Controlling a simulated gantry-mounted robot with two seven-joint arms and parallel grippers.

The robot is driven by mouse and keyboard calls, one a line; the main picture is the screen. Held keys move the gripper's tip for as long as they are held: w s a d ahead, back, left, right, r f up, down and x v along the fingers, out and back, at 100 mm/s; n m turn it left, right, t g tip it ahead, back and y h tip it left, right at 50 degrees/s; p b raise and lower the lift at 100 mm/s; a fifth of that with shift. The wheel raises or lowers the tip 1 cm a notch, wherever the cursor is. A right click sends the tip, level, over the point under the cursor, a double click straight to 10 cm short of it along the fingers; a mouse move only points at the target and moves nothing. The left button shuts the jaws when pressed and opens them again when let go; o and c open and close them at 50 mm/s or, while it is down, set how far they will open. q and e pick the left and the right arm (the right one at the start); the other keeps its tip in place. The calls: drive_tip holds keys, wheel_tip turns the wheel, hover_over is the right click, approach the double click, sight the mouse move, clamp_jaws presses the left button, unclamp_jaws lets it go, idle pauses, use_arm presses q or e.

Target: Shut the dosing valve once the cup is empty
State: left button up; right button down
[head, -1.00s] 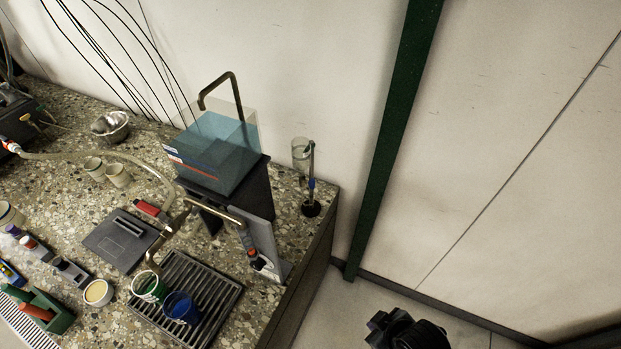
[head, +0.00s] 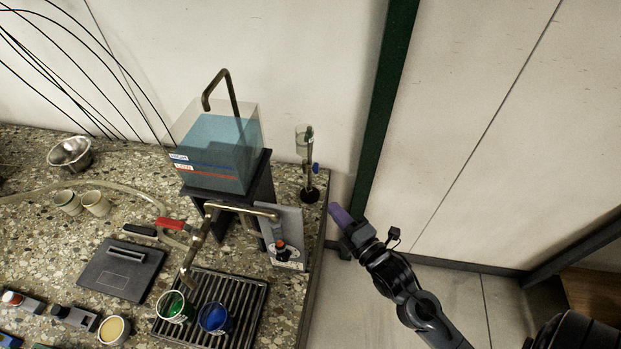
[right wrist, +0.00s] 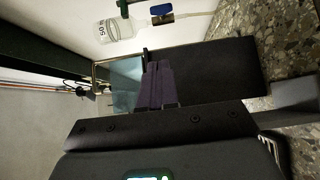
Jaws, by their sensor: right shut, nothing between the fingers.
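The dosing cup (head: 303,137) is a clear vessel on a slim stand at the back right corner of the counter. Below it is the dosing valve (head: 316,168) with a blue handle. In the right wrist view the cup (right wrist: 112,28) lies sideways at the top, looks clear, and has volume marking; its blue valve handle (right wrist: 162,17) is beside it. I cannot tell for sure whether liquid is left in it. My right gripper (head: 336,214), with purple fingers, is shut and empty, off the counter's right edge, apart from the valve. My left gripper is out of view.
A clear tank of blue water (head: 221,150) stands on a black stand left of the cup. A bent pipe and an upright panel (head: 291,235) stand in front. Green (head: 175,307) and blue (head: 214,318) cups sit on a drain grate. A green post (head: 384,100) rises behind right.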

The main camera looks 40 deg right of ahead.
drive_tip(key=w+d, duration=0.1)
drive_tip(key=w, duration=0.1)
drive_tip(key=b, duration=0.1)
approach(316, 168)
drive_tip(key=w+a, duration=0.3)
drive_tip(key=w, duration=0.1)
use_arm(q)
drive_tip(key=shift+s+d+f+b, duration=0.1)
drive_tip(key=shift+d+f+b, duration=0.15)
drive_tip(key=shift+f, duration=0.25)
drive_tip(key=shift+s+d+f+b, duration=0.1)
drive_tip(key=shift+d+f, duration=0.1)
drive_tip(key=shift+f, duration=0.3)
use_arm(e)
drive_tip(key=shift+w+d+r, duration=0.1)
drive_tip(key=shift+w+d, duration=0.5)
drive_tip(key=shift+d, duration=0.15)
drive_tip(key=shift+w+d+r, duration=0.1)
drive_tip(key=shift+w+d, duration=0.5)
drive_tip(key=shift+d, duration=0.2)
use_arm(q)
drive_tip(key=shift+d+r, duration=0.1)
